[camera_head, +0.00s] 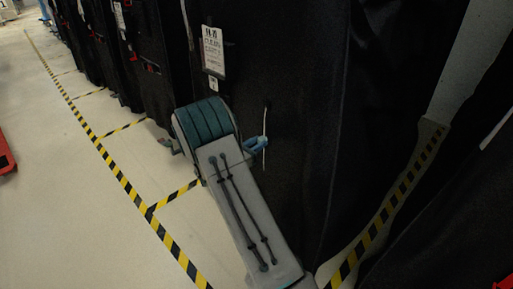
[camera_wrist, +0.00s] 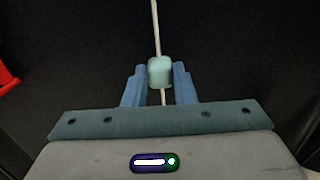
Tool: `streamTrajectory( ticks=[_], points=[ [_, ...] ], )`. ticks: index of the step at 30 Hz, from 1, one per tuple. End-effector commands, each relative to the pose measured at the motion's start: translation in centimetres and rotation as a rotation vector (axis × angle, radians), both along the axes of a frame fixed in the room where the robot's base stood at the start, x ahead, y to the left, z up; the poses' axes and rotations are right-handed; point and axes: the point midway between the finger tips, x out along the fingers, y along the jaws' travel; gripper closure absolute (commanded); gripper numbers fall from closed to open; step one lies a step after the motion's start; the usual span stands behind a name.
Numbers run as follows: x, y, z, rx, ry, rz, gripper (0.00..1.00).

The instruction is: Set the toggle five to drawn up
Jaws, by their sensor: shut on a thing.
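A pale teal toggle (camera_wrist: 160,70) sits on a thin white cord (camera_wrist: 155,30) against a black cover. The cord runs up from the toggle and a short length shows below it. My gripper (camera_wrist: 160,82) has its two blue fingers on either side of the toggle, shut on it. In the head view my gripper (camera_head: 262,143) reaches the cord (camera_head: 265,117) on the front of the black cart cover (camera_head: 300,90). The toggle itself is mostly hidden there by the fingers. The cord's top end lies above my gripper, with a short tail below.
A white label (camera_head: 213,50) hangs on the cover up and left of my gripper. More black covered carts (camera_head: 100,45) stand in a row behind. Yellow-black floor tape (camera_head: 122,180) marks the bays.

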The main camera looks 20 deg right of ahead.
Motion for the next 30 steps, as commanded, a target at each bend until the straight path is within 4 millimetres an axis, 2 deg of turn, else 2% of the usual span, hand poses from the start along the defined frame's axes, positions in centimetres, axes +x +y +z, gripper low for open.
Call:
streamTrajectory(
  ticks=[1,6,10,20,21,22,23,30],
  points=[
    [0.0,0.1,1.8,-0.001,-0.003,0.001,1.0],
    [0.0,0.1,3.9,-0.002,-0.001,0.001,1.0],
    [0.0,0.1,4.5,-0.001,0.0,0.001,1.0],
    [0.0,0.0,4.4,-0.001,0.0,0.001,1.0],
    [0.0,0.0,4.4,-0.001,0.0,0.001,0.65],
    [0.0,0.0,4.4,-0.001,0.0,0.001,0.56],
    [0.0,0.0,4.4,-0.001,0.0,0.001,0.53],
    [0.0,0.0,4.4,0.0,0.0,0.0,0.53]
  ],
)
